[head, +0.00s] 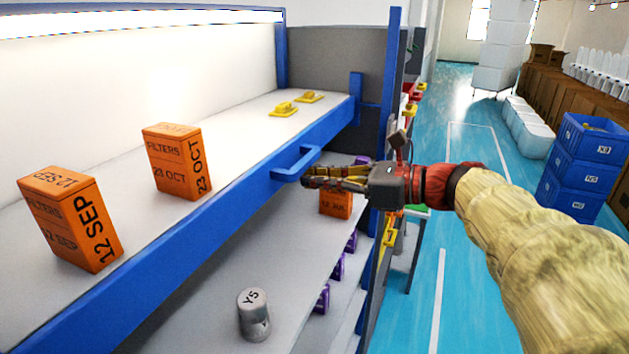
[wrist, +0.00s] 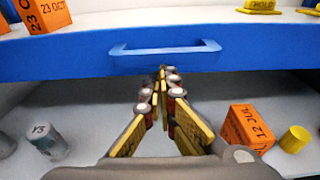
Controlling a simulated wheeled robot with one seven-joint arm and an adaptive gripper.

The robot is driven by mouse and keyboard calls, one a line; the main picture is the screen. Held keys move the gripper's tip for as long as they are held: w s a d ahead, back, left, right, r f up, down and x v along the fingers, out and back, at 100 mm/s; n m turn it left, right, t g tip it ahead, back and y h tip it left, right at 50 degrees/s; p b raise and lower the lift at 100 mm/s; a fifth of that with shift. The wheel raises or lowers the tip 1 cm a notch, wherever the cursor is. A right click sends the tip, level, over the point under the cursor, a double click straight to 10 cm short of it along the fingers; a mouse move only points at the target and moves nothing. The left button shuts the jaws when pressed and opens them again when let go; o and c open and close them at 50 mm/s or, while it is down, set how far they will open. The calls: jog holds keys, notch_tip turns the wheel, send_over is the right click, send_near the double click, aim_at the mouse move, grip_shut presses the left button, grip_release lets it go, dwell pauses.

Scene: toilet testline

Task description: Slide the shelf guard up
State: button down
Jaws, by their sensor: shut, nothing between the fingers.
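The shelf guard (head: 203,217) is a long blue bar along the front edge of the upper shelf, and it crosses the wrist view (wrist: 60,62) too. Its blue handle (head: 291,174) sticks out from the bar's front, and it spans the upper middle of the wrist view (wrist: 165,49). My gripper (head: 308,176) is shut and empty, its fingertips close to the handle in the head view. In the wrist view the fingertips (wrist: 162,72) appear just below the middle of the handle. I cannot tell whether they touch it.
Orange filter boxes (head: 180,163) and yellow pieces (head: 284,109) are on the upper shelf. The lower shelf holds a grey cylinder (head: 254,315), an orange box (wrist: 247,128) and a yellow cylinder (wrist: 295,139). A blue post (head: 392,80) stands beyond my gripper. Blue crates (head: 570,180) stand right.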

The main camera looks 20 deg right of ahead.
notch_tip(320, 180, up, 6)
jog(key=p, duration=0.3)
jog(key=shift+r, duration=0.1)
jog(key=shift+w+f, duration=0.1)
jog(key=shift+f, duration=0.4)
jog(key=b, duration=0.3)
send_near(286, 153)
jog(key=s+d+f, duration=0.1)
jog(key=s+d, duration=0.1)
jog(key=s+d+f, duration=0.1)
jog(key=s, duration=0.1)
jog(key=shift+d+f, duration=0.25)
jog(key=shift+f, duration=0.05)
